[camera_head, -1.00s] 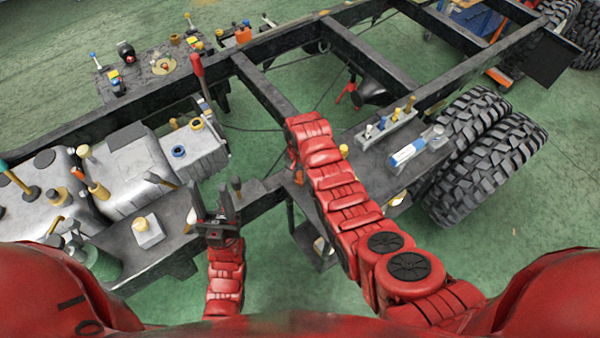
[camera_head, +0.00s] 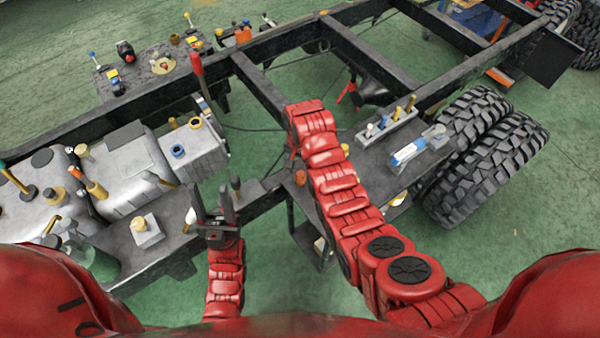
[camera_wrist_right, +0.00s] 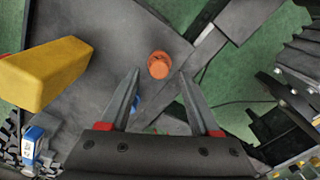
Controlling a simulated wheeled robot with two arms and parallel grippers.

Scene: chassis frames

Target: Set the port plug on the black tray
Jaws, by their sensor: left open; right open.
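An orange round plug (camera_wrist_right: 158,65), likely the port plug, stands on a dark grey flat surface (camera_wrist_right: 110,35) in the right wrist view. An orange piece (camera_head: 300,177), likely the same plug, shows beside my right arm in the head view. My right gripper (camera_wrist_right: 158,76) is open, its fingertips on either side of the plug in that picture; I cannot tell whether they touch it. My right fingers are hidden in the head view. My left gripper (camera_head: 212,200) is open and empty, pointing up near the frame rail. I cannot tell for sure which surface is the black tray.
A dark shelf (camera_head: 376,164) holds a blue-and-white device (camera_head: 408,152) and a grey block with several pegs (camera_head: 390,122). A yellow handle (camera_wrist_right: 45,72) is close to my right gripper's left side. Black chassis rails (camera_head: 262,88) and large tyres (camera_head: 485,165) surround the area.

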